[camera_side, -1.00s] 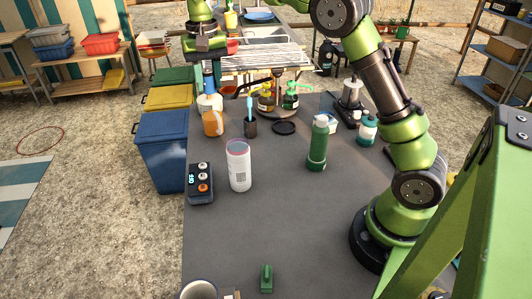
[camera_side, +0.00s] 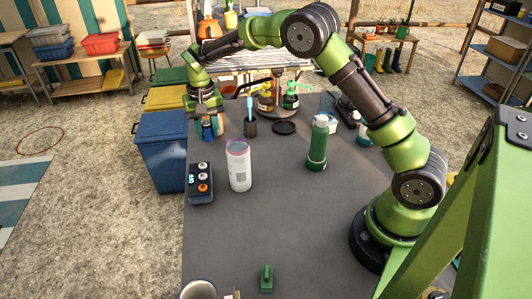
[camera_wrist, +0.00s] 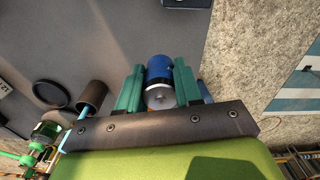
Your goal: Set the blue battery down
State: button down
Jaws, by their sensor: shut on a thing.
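The blue battery (camera_wrist: 159,68), a small cylinder with a silver end, sits between the green fingers of my gripper (camera_wrist: 158,88) in the wrist view. In the side view my gripper (camera_side: 207,128) is low over the back left of the grey table, shut on the battery (camera_side: 207,132). Only a small blue part of it shows there between the fingers. I cannot tell whether its lower end touches the tabletop.
A brown cup with a blue-handled brush (camera_side: 250,127) and a black disc (camera_side: 284,128) are right of my gripper. A white canister (camera_side: 239,167), a button box (camera_side: 200,182) and a green bottle (camera_side: 317,145) stand nearer. The table (camera_side: 275,210) is clear in the middle.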

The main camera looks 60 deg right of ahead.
aim_at(212, 158)
jog(key=shift+f, duration=3.3)
jog(key=shift+f, duration=0.2)
jog(key=c, duration=0.8)
grip_release()
jog(key=shift+o, duration=0.2)
jog(key=shift+r, duration=0.15)
